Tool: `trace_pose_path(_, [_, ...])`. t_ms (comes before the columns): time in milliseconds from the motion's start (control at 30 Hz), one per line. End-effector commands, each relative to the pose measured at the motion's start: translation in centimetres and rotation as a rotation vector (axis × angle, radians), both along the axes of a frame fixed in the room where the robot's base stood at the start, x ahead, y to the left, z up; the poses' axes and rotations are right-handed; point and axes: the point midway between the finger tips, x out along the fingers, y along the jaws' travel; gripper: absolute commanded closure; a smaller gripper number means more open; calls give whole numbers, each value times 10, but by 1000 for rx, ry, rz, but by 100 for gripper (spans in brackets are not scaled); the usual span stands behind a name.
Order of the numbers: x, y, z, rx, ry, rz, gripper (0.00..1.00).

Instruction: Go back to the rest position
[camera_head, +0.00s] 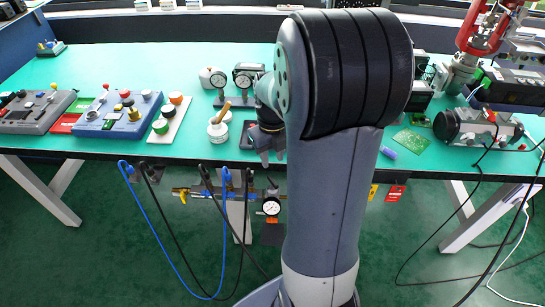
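My arm stands upright in the centre-right of the head view, its large dark elbow at the top. My gripper (268,152) shows to the left of the upper arm, over the front edge of the green table (120,65). It is small and dark, partly hidden by my own arm links, and whether its fingers are open or shut is not clear. No held object can be made out.
A white pot with a wooden-handled tool (218,130) stands left of my gripper, gauges (243,77) behind. Blue (123,116) and grey (35,110) control boxes are at left. A positioner unit (480,125) and green circuit board (411,140) are at right. Cables hang below the front edge.

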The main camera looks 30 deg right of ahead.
Motion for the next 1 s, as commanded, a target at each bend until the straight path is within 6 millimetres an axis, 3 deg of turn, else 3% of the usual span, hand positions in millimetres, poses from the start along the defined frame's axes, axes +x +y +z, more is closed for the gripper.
trace_pose_path(267, [0, 0, -11, 1, 3, 0, 69])
trace_pose_path(733, [-1, 0, -94, 2, 6, 0, 69])
trace_pose_path(900, [-1, 0, -112, 1, 2, 1, 69])
trace_pose_path(1000, [0, 0, -109, 0, 0, 28, 69])
